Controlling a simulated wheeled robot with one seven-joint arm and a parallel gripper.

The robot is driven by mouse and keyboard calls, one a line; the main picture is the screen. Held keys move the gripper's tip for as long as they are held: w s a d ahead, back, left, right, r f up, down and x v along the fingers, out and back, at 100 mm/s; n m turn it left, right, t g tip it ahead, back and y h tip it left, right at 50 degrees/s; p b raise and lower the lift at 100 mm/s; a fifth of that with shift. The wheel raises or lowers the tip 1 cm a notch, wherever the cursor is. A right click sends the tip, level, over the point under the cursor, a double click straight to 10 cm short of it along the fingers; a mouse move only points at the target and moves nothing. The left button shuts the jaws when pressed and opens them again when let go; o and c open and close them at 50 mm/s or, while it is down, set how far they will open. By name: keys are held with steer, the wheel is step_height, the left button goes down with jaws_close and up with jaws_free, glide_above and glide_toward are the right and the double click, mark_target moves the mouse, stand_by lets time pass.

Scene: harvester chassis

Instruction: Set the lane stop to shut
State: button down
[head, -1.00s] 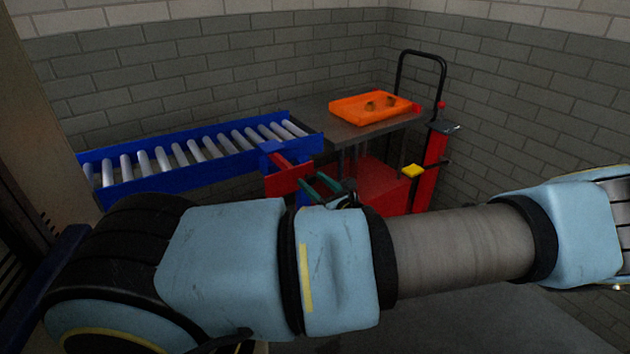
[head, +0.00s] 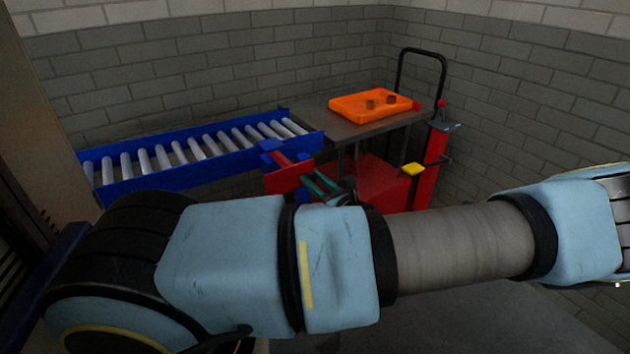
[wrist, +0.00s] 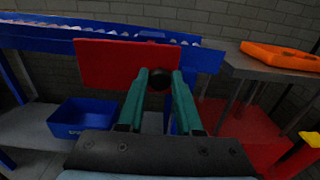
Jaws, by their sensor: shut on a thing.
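The lane stop is a flat red plate (head: 285,179) at the near side of the blue roller conveyor's right end. In the wrist view, the red plate (wrist: 112,64) stands in front of the conveyor, with a round dark knob (wrist: 158,78) at its right. My gripper (head: 317,182) has green fingers and sits just right of the plate. In the wrist view, my gripper (wrist: 160,80) has its fingertips on either side of the knob, shut on it. The fingers hide the knob's sides and part of the plate's lower right.
The roller conveyor (head: 150,186) runs left. A grey table (head: 350,131) at its right end carries an orange tray (head: 345,109) with small brown items. A red cart part (head: 430,165) with a yellow pad (head: 413,169) stands right. A blue bin (wrist: 80,118) sits below the conveyor.

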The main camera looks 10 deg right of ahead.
stand_by(0.9)
steer(key=p+x, duration=0.4)
steer(key=x, duration=0.6)
steer(key=shift+w, duration=0.2)
steer(key=shift+a, duration=0.15)
steer(key=c, duration=0.7)
jaws_free()
steer(key=shift+o, duration=0.2)
steer(key=b+v, duration=0.3)
steer(key=v, duration=0.7)
steer(key=shift+s+d, duration=0.2)
steer(key=shift+s, duration=0.15)
